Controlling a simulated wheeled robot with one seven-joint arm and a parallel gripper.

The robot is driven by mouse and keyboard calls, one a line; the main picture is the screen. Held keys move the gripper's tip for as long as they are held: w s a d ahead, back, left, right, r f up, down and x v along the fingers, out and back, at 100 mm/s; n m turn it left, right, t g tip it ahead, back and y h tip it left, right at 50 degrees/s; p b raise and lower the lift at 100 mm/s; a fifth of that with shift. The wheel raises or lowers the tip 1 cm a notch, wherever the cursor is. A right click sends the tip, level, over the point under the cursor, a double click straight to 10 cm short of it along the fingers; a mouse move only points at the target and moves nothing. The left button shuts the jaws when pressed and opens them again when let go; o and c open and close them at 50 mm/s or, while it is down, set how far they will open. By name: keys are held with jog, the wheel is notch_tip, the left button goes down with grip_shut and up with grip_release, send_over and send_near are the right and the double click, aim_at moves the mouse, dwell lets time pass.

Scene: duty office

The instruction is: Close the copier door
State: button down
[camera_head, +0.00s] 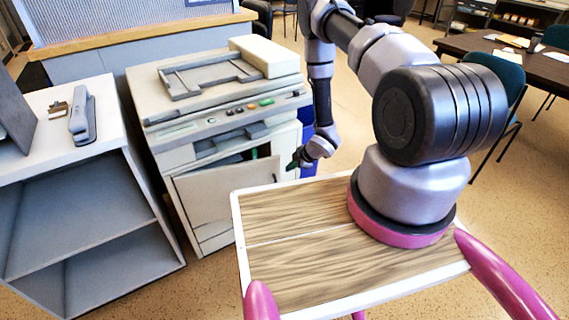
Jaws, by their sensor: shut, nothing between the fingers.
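The beige copier (217,85) stands left of centre. Its front door (222,202) is a pale panel low on its front. The door stands partly open, with a dark gap showing along its top edge. My board hides the door's lower right part. My gripper (295,160) is small and dark in this view, with its fingers together and empty. It is beside the door's upper right end. I cannot tell whether it touches the door.
A grey shelf unit (75,215) with a stapler (82,118) on top stands close left of the copier. A blue bin (308,140) is partly hidden behind my gripper. A dark table (520,65) and teal chairs (508,80) are at the right. Speckled floor between is clear.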

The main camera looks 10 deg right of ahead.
aim_at(278, 167)
jog(key=shift+w+a+f, duration=0.2)
jog(key=shift+w+f, duration=0.1)
jog(key=shift+w, duration=0.5)
jog(key=shift+w+a+f, duration=0.15)
jog(key=shift+w+f, duration=0.1)
jog(key=shift+w, duration=0.6)
jog(key=shift+w+a+f, duration=0.2)
jog(key=shift+w+f, duration=0.1)
jog(key=shift+w, duration=0.5)
jog(key=w, duration=0.8)
jog(key=shift+w+a, duration=0.25)
jog(key=shift+a, duration=0.15)
